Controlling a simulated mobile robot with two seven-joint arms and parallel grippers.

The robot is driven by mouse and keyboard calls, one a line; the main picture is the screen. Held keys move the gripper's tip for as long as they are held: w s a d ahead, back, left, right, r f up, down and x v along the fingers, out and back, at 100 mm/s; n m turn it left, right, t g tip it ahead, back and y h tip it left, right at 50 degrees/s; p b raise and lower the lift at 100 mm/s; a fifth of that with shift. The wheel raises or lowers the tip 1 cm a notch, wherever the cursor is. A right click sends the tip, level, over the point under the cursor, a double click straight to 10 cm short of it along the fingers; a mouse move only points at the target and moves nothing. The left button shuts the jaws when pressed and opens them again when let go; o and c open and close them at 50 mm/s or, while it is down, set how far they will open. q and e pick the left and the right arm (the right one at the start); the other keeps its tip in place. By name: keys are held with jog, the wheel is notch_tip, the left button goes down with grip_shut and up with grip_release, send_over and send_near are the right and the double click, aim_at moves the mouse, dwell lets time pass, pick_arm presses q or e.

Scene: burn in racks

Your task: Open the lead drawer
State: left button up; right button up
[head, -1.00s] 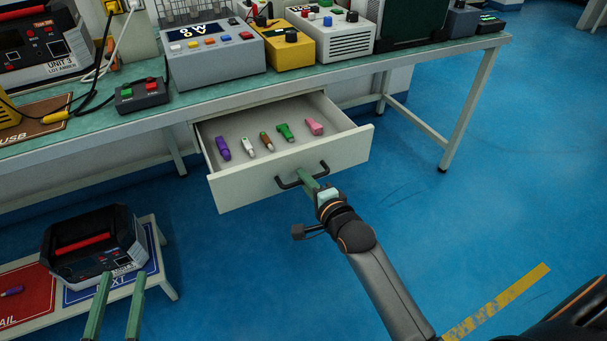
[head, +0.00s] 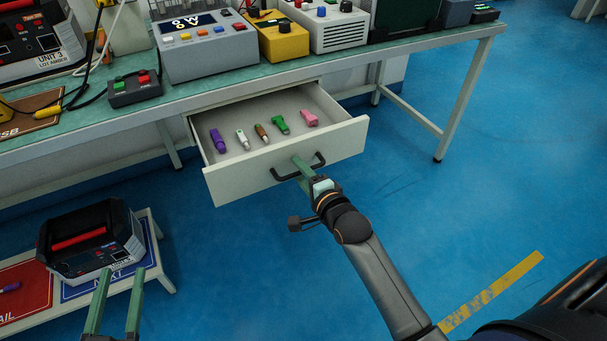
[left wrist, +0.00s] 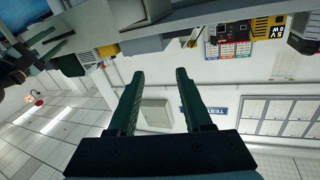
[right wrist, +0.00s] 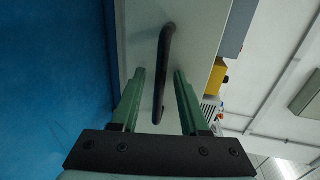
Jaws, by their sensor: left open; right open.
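The lead drawer (head: 245,181) stands pulled out from under the bench in the head view. Inside lie several small connectors: purple (head: 217,140), white (head: 242,139), brown (head: 262,133), green (head: 281,124) and pink (head: 309,118). The drawer's black bar handle (head: 286,177) is on its front face. My right gripper (head: 302,166) is at the handle. In the right wrist view the handle (right wrist: 163,70) lies between the open fingers (right wrist: 157,82), with gaps on both sides. My left gripper (head: 120,285) is open and empty at the lower left, apart from the drawer.
The bench (head: 410,47) carries several instruments and a small button box (head: 134,89). At lower left, a black unit (head: 92,240) stands on a low table with red and blue mats (head: 150,250).

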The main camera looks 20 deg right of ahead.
jog(key=shift+s, duration=0.2)
pick_arm(q)
jog(key=s+f+n+g+y+p, duration=0.1)
jog(key=s+f+g, duration=0.2)
jog(key=f, duration=0.5)
jog(key=s+f+n+g+y+p, duration=0.1)
jog(key=s+f+g, duration=0.3)
jog(key=f, duration=0.5)
jog(key=shift+g+p, duration=0.4)
jog(key=shift+p, duration=0.15)
pick_arm(e)
jog(key=v, duration=1.2)
pick_arm(q)
jog(key=shift+r, duration=0.1)
pick_arm(e)
jog(key=shift+s+a, duration=0.1)
